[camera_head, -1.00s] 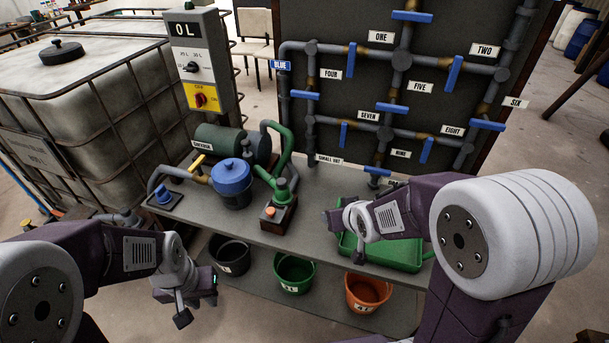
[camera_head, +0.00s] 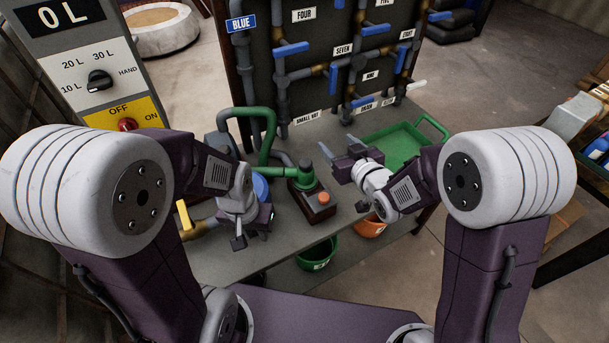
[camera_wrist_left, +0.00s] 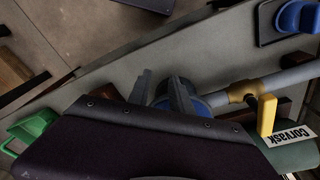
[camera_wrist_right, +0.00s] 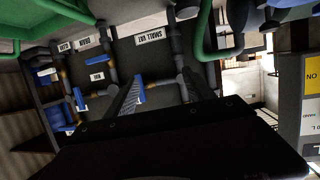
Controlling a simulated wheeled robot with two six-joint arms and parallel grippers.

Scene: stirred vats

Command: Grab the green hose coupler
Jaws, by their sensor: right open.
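The green hose coupler (camera_head: 304,174) stands upright on a dark block with an orange button, on the grey bench. A green hose (camera_head: 268,130) loops up behind it, and a green pipe joins it from the left. My right gripper (camera_head: 339,151) is open and empty, to the right of the coupler and apart from it, its fingers pointing up-left in the head view. My left gripper (camera_head: 254,230) is open and empty, left of the coupler, in front of the blue-lidded pot (camera_head: 261,187). In the left wrist view its fingers (camera_wrist_left: 161,84) stand apart.
A green tray (camera_head: 398,146) lies on the bench at right. The valve pipe board stands behind. A control box (camera_head: 78,65) reading 0 L is close at left. A yellow-handled valve (camera_head: 184,214) sits near my left arm. Green (camera_head: 318,255) and orange (camera_head: 368,228) buckets are below.

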